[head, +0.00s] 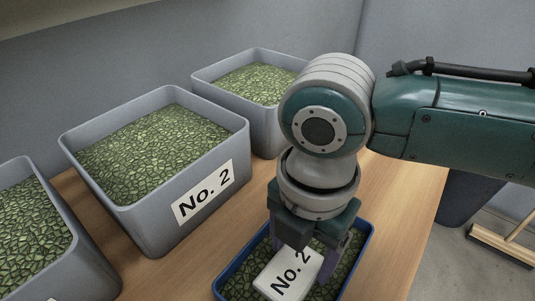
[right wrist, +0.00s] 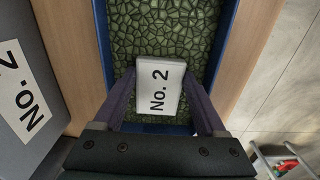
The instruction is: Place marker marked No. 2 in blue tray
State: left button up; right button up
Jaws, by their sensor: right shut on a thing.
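The marker (head: 288,277) is a white block with "No. 2" in black on its face. It also shows in the right wrist view (right wrist: 158,88). My right gripper (head: 312,262) is shut on it, with one finger on each side. My left gripper is not in view.
Another grey bin (head: 268,127) is behind and one (head: 88,262) is at the left edge. Bare table (head: 400,200) lies right of the tray.

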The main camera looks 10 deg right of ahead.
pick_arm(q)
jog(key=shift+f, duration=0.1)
pick_arm(e)
jog(key=shift+f, duration=0.2)
jog(key=o, duration=1.3)
